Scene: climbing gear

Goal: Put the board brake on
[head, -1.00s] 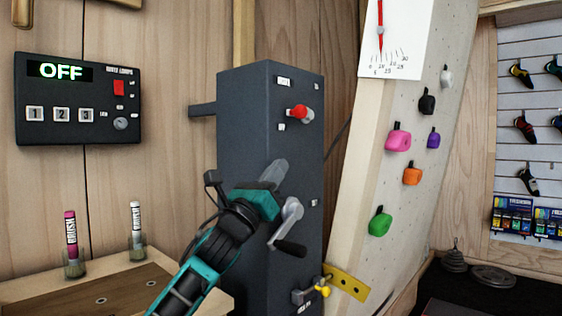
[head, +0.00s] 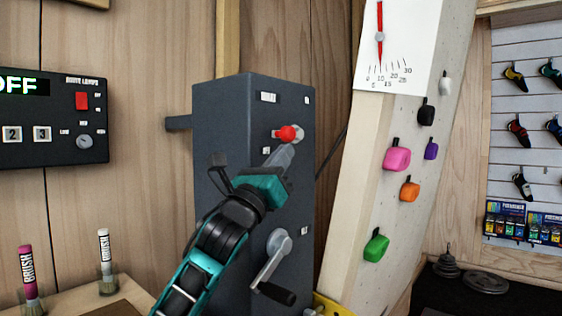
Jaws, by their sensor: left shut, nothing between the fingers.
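The dark grey brake box (head: 235,110) stands beside the tilted climbing board (head: 400,200). A red-knobbed lever (head: 287,134) sits high on its front, with small labels around it that are too small to read. A silver crank (head: 279,243) with a black handle is lower on the same face. My left gripper (head: 286,153) is shut and empty, its fingertips just below the red knob. I cannot tell whether they touch it. My right gripper is not in view.
A control panel (head: 60,125) showing "OFF" hangs on the wall at left. Two brushes (head: 105,255) stand on a wooden surface at lower left. Coloured holds (head: 397,158) stick out from the board. A dial with a red needle (head: 380,40) is at its top.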

